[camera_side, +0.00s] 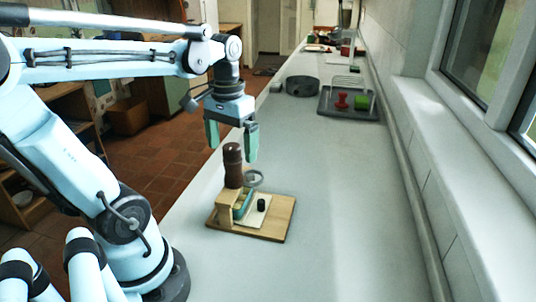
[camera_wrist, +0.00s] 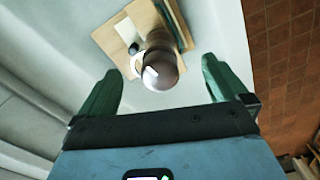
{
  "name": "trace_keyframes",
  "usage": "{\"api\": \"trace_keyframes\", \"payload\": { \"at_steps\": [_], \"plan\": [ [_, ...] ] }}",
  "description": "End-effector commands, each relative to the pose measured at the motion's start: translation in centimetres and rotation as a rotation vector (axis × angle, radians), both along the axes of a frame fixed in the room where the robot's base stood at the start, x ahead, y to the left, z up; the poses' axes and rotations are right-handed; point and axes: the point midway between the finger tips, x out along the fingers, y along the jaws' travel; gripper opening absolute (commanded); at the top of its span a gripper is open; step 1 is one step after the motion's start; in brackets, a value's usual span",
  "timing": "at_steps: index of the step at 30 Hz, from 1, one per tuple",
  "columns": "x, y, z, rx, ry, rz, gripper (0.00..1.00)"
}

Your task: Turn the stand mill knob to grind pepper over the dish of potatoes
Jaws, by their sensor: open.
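The brown pepper mill (camera_side: 233,168) stands upright in a wooden stand (camera_side: 226,212) on a wooden base board (camera_side: 273,222). Its rounded knob (camera_wrist: 162,72) shows from above in the wrist view. In the wrist view my gripper (camera_wrist: 161,70) is open, with the knob between the finger lines and a gap on each side. I cannot tell the exact height between them.
A small dark cylinder (camera_side: 261,205) stands on a pale patch of the board. A grey ring-shaped thing (camera_side: 253,177) shows just behind the mill. The counter's right side is clear.

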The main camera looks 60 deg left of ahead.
Motion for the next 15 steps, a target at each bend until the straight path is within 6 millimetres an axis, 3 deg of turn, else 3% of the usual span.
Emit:
{"api": "trace_keyframes", "payload": {
  "at_steps": [15],
  "plan": [
    [0.0, 0.0, 0.0, 0.0, 0.0, 0.647, 1.0]
  ]
}}
